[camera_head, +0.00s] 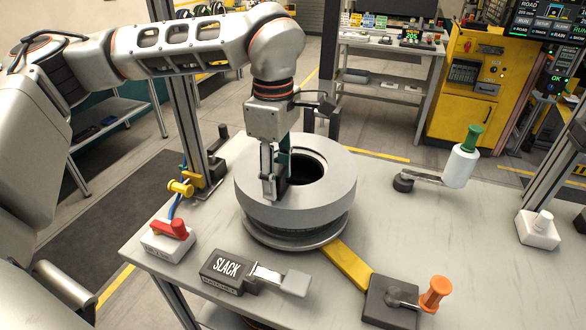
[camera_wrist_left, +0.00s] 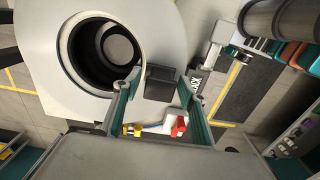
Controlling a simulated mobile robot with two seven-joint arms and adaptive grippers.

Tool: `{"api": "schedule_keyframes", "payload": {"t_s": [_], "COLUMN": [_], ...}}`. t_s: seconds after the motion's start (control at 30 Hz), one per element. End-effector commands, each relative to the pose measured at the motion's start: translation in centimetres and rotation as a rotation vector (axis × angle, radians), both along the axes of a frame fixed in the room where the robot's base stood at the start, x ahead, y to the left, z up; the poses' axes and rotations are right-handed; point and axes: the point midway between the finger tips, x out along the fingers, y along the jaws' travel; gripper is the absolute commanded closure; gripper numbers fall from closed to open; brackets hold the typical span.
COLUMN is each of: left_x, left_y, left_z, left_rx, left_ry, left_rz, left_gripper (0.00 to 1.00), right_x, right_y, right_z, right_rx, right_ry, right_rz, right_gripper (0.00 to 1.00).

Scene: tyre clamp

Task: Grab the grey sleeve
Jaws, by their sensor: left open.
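A thick grey ring (camera_head: 325,200), which looks like the grey sleeve, lies flat on a darker round base on the table in the head view. Its dark round opening faces up. In the wrist view the ring (camera_wrist_left: 160,30) fills the upper left. My left gripper (camera_head: 275,187) points down at the ring's near-left part. In the wrist view its teal-sided fingers (camera_wrist_left: 156,84) stand apart. A dark block (camera_wrist_left: 160,82) shows between the fingertips; I cannot tell what it belongs to. I cannot tell whether the fingers touch the ring. My right gripper is not in view.
A SLACK box (camera_head: 226,268) with a grey paddle stands in front. A red button box (camera_head: 168,238) is at front left. An orange-knobbed lever (camera_head: 435,293) and a green-topped white handle (camera_head: 461,163) are to the right. A post rises behind the ring's left side.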

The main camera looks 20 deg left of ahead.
Motion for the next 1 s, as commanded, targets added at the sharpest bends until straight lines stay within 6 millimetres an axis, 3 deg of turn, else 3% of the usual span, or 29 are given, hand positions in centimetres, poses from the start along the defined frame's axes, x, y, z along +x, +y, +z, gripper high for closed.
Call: {"api": "schedule_keyframes", "payload": {"t_s": [0.1, 0.37, 0.53, 0.57, 1.0], "left_x": [-0.06, 0.0, 0.0, 0.0, 0.04], "left_y": [-0.02, -0.03, -0.03, -0.02, -0.04], "left_z": [-1.14, -1.4, -1.39, -1.39, -1.13], "left_rx": [0.0, -0.001, -0.001, -0.001, -0.001], "left_ry": [0.003, 0.0, 0.001, 0.001, -0.001], "left_rz": [0.001, 0.001, 0.001, 0.001, 0.001], "left_gripper": [0.58, 0.58, 0.97, 1.0, 1.0], "right_x": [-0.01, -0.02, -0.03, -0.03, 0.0], "right_y": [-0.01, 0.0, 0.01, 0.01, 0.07], "right_z": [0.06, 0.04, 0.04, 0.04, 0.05], "right_rx": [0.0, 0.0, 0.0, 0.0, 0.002], "right_ry": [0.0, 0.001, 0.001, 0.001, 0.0], "right_rz": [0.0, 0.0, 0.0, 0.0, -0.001], "right_gripper": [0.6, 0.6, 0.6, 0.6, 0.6]}}
